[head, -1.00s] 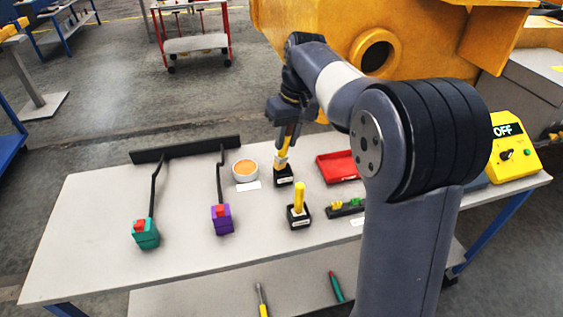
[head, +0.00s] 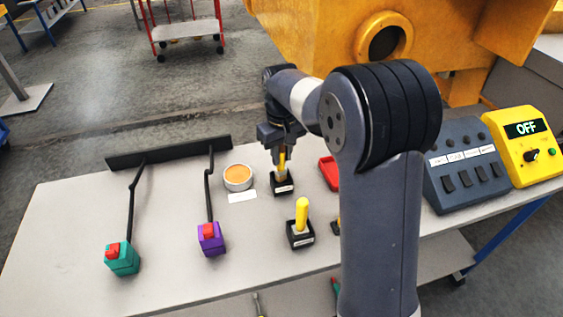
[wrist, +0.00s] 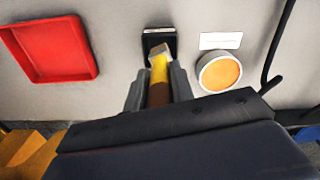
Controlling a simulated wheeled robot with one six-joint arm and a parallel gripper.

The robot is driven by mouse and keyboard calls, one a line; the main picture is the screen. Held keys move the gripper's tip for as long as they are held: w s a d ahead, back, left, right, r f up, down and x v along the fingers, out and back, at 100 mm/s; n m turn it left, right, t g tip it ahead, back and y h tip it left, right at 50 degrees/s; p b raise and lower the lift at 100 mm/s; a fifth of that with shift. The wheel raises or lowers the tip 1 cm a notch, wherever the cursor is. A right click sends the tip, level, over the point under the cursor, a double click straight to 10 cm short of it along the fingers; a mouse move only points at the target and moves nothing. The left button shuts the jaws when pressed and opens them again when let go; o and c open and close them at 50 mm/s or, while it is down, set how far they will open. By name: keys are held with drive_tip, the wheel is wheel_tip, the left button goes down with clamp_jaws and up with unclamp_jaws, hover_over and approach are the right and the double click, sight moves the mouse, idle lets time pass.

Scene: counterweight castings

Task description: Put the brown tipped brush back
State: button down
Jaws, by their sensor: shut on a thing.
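My gripper (head: 281,152) is shut on the brown tipped brush (wrist: 158,92), which has a yellow handle with a brown end and a pale ferrule. It is held upright, ferrule down, at a black holder (head: 283,188) with a white label. In the wrist view the ferrule overlaps the holder (wrist: 158,34); in the head view its lower end seems to be in the holder's top. How deep it sits I cannot tell. Another brush (head: 302,213) with a plain yellow handle stands in a nearer black holder (head: 300,239).
A dish with orange contents (head: 238,177) stands just left of the holder. A red tray (head: 328,171) is to its right, partly behind my arm. Purple (head: 211,239) and teal (head: 122,259) blocks with black rods lie left. Control boxes (head: 466,165) stand at the right.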

sight(281, 170)
drive_tip(key=shift+f, duration=1.5)
drive_tip(key=c, duration=1.2)
unclamp_jaws()
drive_tip(key=shift+f, duration=0.1)
wheel_tip(281, 170, up, 12)
drive_tip(key=shift+r, duration=0.15)
